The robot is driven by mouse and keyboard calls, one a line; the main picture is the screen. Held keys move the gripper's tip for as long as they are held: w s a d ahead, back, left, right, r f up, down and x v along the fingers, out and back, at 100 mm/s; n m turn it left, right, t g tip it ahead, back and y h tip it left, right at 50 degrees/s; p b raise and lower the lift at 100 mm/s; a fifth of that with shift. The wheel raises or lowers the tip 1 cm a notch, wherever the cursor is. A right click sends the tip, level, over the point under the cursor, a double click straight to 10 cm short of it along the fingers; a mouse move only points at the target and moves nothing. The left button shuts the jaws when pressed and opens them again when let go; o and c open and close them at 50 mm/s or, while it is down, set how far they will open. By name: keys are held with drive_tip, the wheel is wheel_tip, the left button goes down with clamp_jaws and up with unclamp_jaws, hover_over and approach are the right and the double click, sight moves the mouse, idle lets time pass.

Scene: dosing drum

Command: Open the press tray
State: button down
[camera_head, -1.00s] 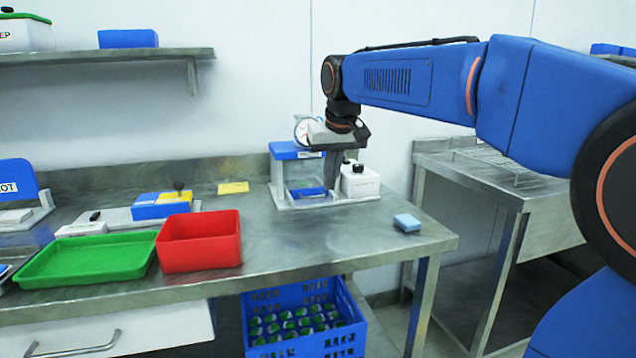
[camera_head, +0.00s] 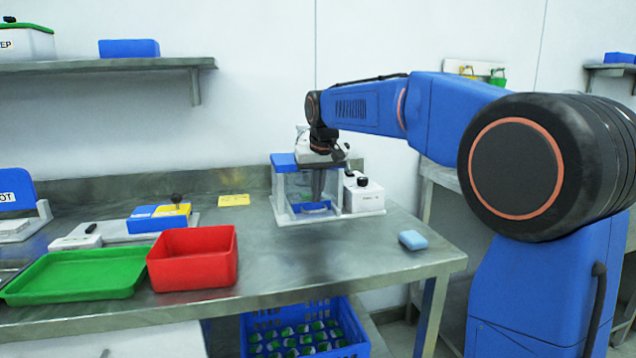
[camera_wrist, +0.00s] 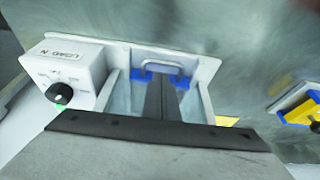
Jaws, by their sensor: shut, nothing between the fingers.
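The press (camera_head: 284,188) is a white frame with clear walls and a blue top block, at the back of the steel bench. Its blue tray (camera_head: 316,206) sits low between the walls. In the wrist view the tray (camera_wrist: 142,76) shows as blue parts with a pale handle bar (camera_wrist: 160,66). My gripper (camera_head: 317,196) points down at the press, between its side walls in the picture. In the wrist view its dark fingers (camera_wrist: 162,88) are together and empty, with tips close to the handle. I cannot tell whether they touch it.
A white control box (camera_head: 364,196) with a black knob adjoins the press on the right. A light-blue block (camera_head: 412,240) lies near the bench's right end. A red bin (camera_head: 192,262) and green tray (camera_head: 78,276) stand at front left. The bench before the press is clear.

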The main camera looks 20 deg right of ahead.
drive_tip(key=shift+x, duration=1.35)
drive_tip(key=s, duration=1.4)
drive_tip(key=shift+s, duration=0.15)
drive_tip(key=v, duration=1)
drive_tip(key=s+d+f, duration=0.3)
drive_tip(key=s+f, duration=0.9)
drive_tip(key=s, duration=0.2)
drive_tip(key=s+d+f, duration=0.3)
drive_tip(key=s+f, duration=1)
drive_tip(key=shift+s+f+t, duration=0.35)
drive_tip(key=shift+t, duration=0.05)
